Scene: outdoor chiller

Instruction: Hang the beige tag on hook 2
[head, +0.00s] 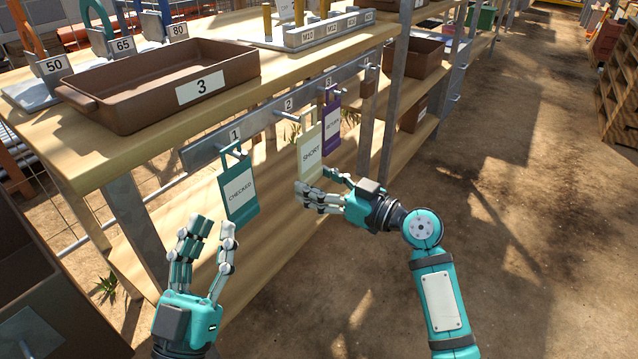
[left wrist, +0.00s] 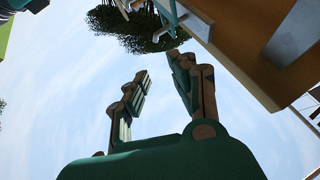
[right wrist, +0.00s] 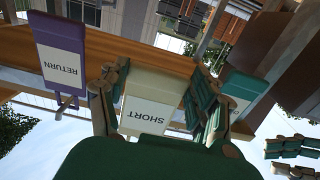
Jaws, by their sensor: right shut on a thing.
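The beige tag (head: 310,150), lettered SHORT, is upright at the rail in the head view, just below and right of hook 2 (head: 285,115). My right gripper (head: 322,190) is shut on its lower part. In the right wrist view the tag (right wrist: 155,105) sits between my right fingers. Whether the tag's top loop is around the hook cannot be told. A teal tag (head: 238,190), CHECKED, hangs at hook 1, and a purple tag (head: 331,122), RETURN, hangs at hook 3. My left gripper (head: 213,235) is open and empty, in front of and below the teal tag.
The numbered metal rail (head: 260,119) runs along the shelf's front edge. A brown tray (head: 130,85) marked 3 stands on the shelf above. A dark bin (head: 40,290) is at lower left. The ground to the right is clear.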

